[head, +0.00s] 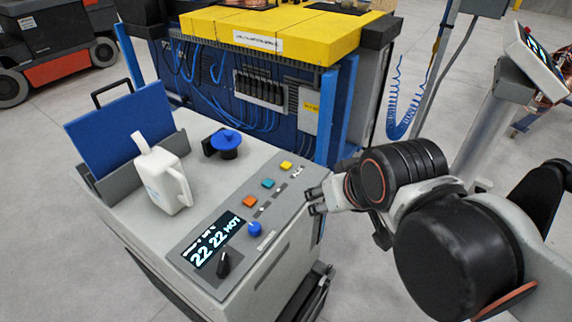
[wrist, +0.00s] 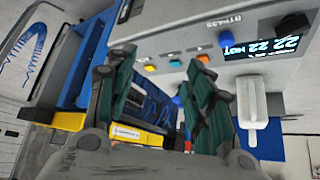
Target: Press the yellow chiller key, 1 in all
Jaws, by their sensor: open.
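The yellow key (head: 286,166) is the farthest of three coloured keys on the cart's sloped grey panel (head: 290,193). A teal key (head: 267,183) and an orange key (head: 249,201) follow it toward the display. My gripper (head: 311,201) is just right of the panel's edge, apart from the yellow key, with its fingers pointing left. In the wrist view my gripper (wrist: 156,56) is open and empty, and the yellow key (wrist: 150,68) shows between the fingers, beyond them. The teal key (wrist: 175,63) and orange key (wrist: 203,58) show nearer the right finger.
The panel also has a blue knob (head: 254,228), a black knob (head: 223,264) and a display (head: 215,243) reading 22 22 HOT. A white jug (head: 161,176) and a blue-topped valve (head: 226,142) stand on the cart. A yellow-topped machine (head: 290,25) stands behind.

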